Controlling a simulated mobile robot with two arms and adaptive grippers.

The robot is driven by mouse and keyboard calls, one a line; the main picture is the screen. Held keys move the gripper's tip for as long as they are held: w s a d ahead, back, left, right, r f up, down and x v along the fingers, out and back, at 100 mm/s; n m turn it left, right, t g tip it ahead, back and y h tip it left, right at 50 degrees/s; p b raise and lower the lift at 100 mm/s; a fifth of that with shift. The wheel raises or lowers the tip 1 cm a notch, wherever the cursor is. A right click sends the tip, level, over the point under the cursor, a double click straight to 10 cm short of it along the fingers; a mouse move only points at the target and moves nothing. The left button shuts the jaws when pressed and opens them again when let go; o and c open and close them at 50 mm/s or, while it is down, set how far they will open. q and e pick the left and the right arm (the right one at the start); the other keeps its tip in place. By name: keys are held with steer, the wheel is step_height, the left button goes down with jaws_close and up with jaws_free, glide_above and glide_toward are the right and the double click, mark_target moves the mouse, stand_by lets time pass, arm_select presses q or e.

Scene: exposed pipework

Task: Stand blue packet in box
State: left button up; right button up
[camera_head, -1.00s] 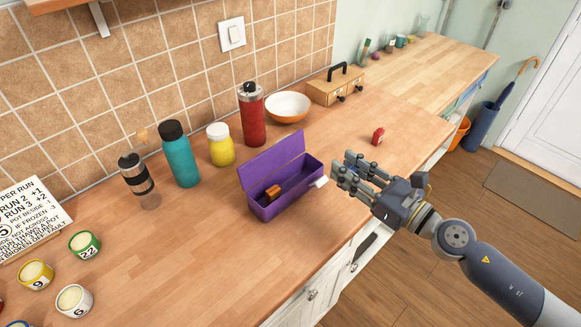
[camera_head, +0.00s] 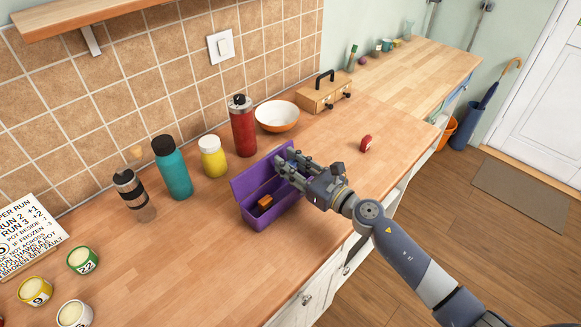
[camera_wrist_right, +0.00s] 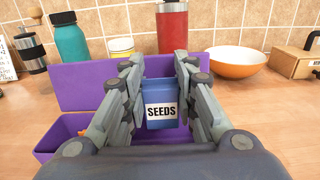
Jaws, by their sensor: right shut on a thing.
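A purple box (camera_head: 266,218) with its lid raised at the back stands on the wooden counter; it also shows in the right wrist view (camera_wrist_right: 78,88). An orange-brown item (camera_head: 265,202) lies inside near its left end. My right gripper (camera_head: 287,166) is over the right part of the box. In the wrist view it is shut on a blue packet (camera_wrist_right: 160,93) labelled SEEDS, which looks upright between the fingers, in front of the lid. In the head view the gripper hides the packet. I cannot tell whether the packet's bottom touches the box floor. My left gripper is not in view.
Behind the box stand a teal bottle (camera_head: 173,170), a yellow jar (camera_head: 212,158), a red flask (camera_head: 243,128) and an orange-and-white bowl (camera_head: 277,116). A small red item (camera_head: 366,143) lies to the right.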

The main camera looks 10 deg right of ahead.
steer(key=shift+f, duration=0.2)
steer(key=shift+f+b, duration=0.55)
steer(key=shift+f, duration=0.1)
steer(key=o, duration=0.8)
